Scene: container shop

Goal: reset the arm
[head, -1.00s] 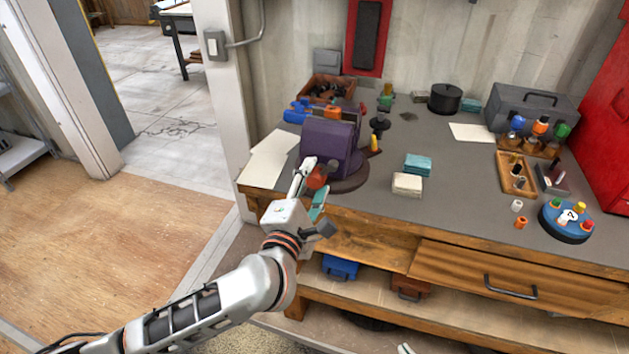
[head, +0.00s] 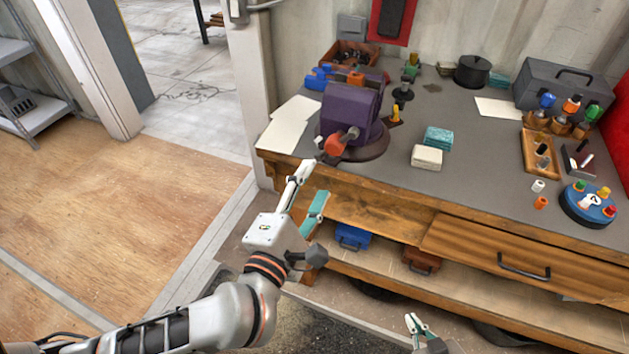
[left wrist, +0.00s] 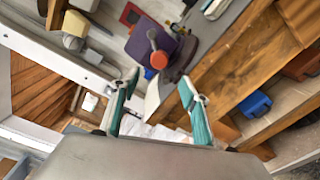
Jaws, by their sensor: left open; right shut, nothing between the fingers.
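My left arm (head: 215,310) reaches in from the lower left. Its gripper (head: 310,185) is open and empty, in front of the workbench edge and below the purple vise (head: 350,108). In the left wrist view the two teal-padded fingers (left wrist: 160,78) stand apart with nothing held between them. The vise shows beyond them with its handle and red-orange knob (left wrist: 159,60). My right gripper (head: 416,324) shows only as small fingertips at the bottom edge of the head view, shut and empty.
The workbench (head: 400,190) holds a teal block (head: 438,137), a pale block (head: 427,157), a wooden tray (head: 541,163) and a round blue stand (head: 587,207). A blue case (head: 352,237) sits on the shelf below. The wooden floor (head: 120,220) at left is clear.

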